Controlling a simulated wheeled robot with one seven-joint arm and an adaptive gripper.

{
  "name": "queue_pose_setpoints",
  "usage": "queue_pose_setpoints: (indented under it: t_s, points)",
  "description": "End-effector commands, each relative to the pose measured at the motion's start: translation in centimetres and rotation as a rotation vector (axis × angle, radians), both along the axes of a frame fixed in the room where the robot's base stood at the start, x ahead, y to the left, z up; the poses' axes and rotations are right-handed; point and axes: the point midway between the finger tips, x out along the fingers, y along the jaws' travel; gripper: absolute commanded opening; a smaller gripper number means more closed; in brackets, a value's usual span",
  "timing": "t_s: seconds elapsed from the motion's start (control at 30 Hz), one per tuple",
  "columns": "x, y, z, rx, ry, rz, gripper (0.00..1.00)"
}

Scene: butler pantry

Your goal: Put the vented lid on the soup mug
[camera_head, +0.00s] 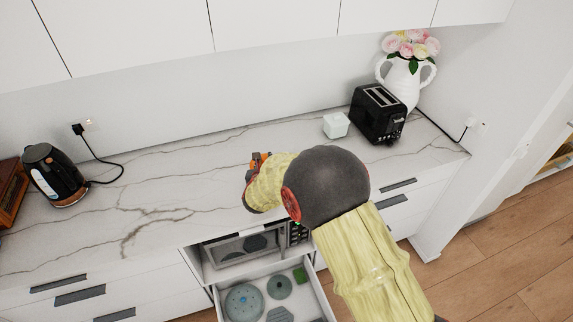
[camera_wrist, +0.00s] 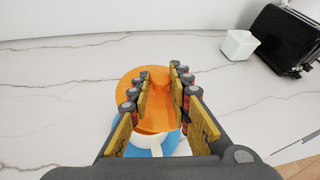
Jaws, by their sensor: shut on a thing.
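An orange round lid (camera_wrist: 155,118) shows in the wrist view between and below my gripper's fingers (camera_wrist: 159,72). Whether the lid touches the mug cannot be told. In the head view my gripper (camera_head: 257,163) is over the counter, largely hidden by my arm, with a bit of orange showing; the mug is hidden there.
A white cube-like box (camera_head: 336,125) and black toaster (camera_head: 378,114) stand to the right, before a flower vase (camera_head: 405,82). A black kettle (camera_head: 55,175) is far left. Below the counter (camera_head: 150,195), an open drawer (camera_head: 312,293) holds several lids. The counter's middle-left is clear.

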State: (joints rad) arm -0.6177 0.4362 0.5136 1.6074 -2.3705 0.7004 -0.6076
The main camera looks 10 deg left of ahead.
Motion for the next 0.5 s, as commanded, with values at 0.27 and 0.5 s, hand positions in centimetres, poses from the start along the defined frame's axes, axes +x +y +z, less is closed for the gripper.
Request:
queue_pose_setpoints:
  t_s: [0.27, 0.5]
  points:
    - [0.2, 1.1, -0.3, -0.003, 0.002, 0.014, 0.00]
    - [0.2, 1.0, -1.9, -0.003, 0.002, 0.014, 0.00]
